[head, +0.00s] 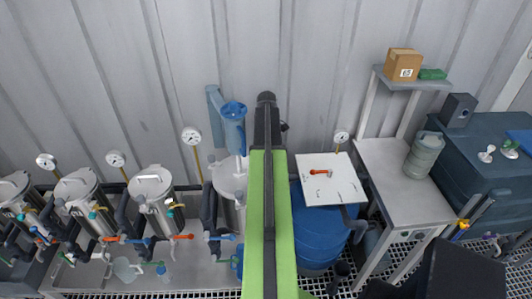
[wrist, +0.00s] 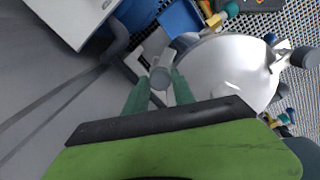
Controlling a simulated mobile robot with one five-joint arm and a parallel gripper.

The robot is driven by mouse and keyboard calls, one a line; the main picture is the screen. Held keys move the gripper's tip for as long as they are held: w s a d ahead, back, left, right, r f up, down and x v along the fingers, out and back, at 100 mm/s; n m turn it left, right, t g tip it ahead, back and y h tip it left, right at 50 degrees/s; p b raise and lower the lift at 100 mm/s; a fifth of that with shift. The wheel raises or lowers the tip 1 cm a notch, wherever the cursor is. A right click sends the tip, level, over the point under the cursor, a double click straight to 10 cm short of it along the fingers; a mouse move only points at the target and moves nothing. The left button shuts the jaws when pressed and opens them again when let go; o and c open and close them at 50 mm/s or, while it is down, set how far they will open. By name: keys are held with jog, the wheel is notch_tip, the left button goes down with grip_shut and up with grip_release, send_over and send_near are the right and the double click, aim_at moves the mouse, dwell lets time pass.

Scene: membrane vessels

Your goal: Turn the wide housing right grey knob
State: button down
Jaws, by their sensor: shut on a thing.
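The wide housing (wrist: 225,75) is a white, rounded vessel on the right in the wrist view. In the head view its pale top (head: 228,178) shows just left of my arm, which covers its right side. The grey knob (wrist: 160,78) is a small round piece beside the housing. My gripper (wrist: 161,82) has one green finger on each side of the knob and is shut on it. In the head view my gripper and the knob are hidden behind my green arm.
A blue tank (head: 320,240) with a white panel (head: 331,180) stands right of my arm. Several narrower steel housings (head: 152,190) stand at the left. A grey table (head: 405,185) stands at the right.

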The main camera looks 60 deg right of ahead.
jog(key=shift+a, duration=0.15)
jog(key=shift+m, duration=0.3)
jog(key=m, duration=0.3)
jog(key=shift+m, duration=0.3)
jog(key=m, duration=0.4)
jog(key=shift+d+m, duration=0.2)
jog(key=shift+m, duration=0.1)
jog(key=m, duration=0.4)
jog(key=shift+d+m, duration=0.1)
jog(key=shift+m, duration=2.4)
jog(key=shift+s, duration=0.1)
